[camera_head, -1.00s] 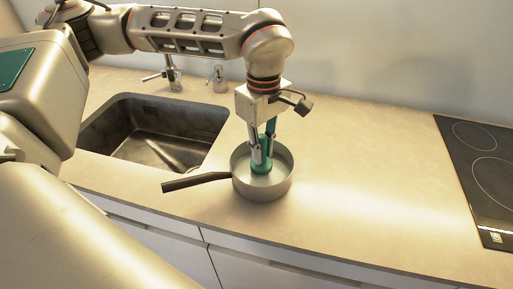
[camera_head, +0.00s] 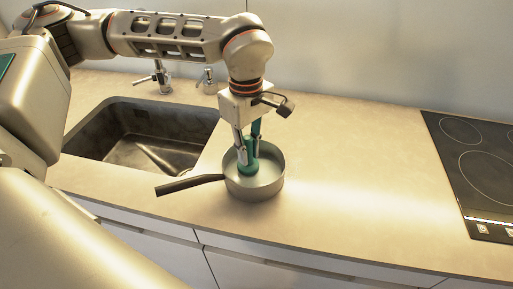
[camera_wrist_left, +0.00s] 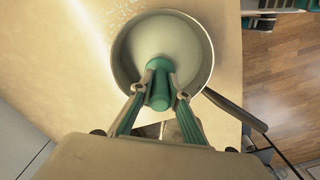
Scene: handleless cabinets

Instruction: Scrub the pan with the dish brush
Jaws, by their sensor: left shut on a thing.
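A grey pan (camera_head: 268,183) with a dark handle (camera_head: 190,185) stands on the counter, its handle pointing left in the head view. The left wrist view shows the pan (camera_wrist_left: 196,62) from above. My left gripper (camera_head: 246,158) points down over the pan and is shut on the green dish brush (camera_head: 250,168). The brush (camera_wrist_left: 158,92) is between the two fingertips (camera_wrist_left: 158,84) in the left wrist view. Its lower end is inside the pan; I cannot tell whether it touches the bottom. My right gripper is not in view.
A dark sink (camera_head: 95,122) lies left of the pan, with a tap (camera_head: 162,78) and a small dispenser (camera_head: 207,80) behind it. A black cooktop (camera_head: 478,165) is at the right. The counter (camera_head: 360,175) between pan and cooktop is clear.

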